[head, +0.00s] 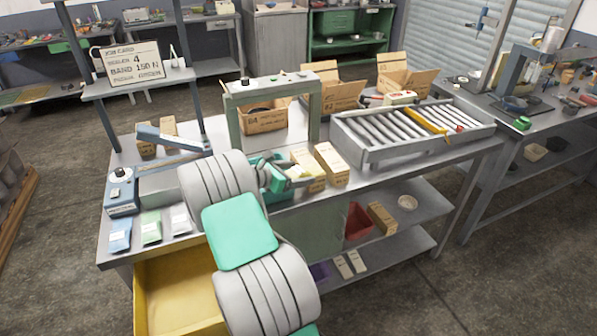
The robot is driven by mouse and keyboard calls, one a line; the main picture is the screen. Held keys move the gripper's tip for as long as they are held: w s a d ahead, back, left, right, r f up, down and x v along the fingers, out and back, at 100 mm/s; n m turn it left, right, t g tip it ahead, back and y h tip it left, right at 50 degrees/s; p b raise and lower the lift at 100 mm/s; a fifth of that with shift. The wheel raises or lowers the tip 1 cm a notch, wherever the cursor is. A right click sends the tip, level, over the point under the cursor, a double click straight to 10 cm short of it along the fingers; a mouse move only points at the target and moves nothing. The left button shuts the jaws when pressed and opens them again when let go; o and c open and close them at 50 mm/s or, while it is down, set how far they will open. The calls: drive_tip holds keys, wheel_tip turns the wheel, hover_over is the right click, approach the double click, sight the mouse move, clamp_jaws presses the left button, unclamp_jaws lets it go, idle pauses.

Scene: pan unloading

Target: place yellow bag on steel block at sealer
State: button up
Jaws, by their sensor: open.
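The sealer (122,191) is a blue box with a dial at the left of the bench, with a raised blue lever arm. A grey steel block (158,188) lies beside it, partly hidden by my arm. A pale yellow flat piece (303,158) shows at an open carton right of my gripper; I cannot tell whether it is the yellow bag. My gripper (298,178) is open, low over the bench in front of the cartons, right of the sealer. Its fingertips are small, and I cannot tell whether they touch anything.
Blue (119,235), green (151,228) and white (181,219) packets lie along the front left edge. A grey arch frame (272,85) and a roller conveyor (410,130) stand to the right.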

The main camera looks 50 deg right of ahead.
drive_tip(key=shift+s+d+f, duration=0.1)
drive_tip(key=shift+d+f, duration=0.05)
drive_tip(key=shift+d, duration=0.2)
drive_tip(key=c, duration=1.7)
drive_tip(key=shift+r, duration=0.2)
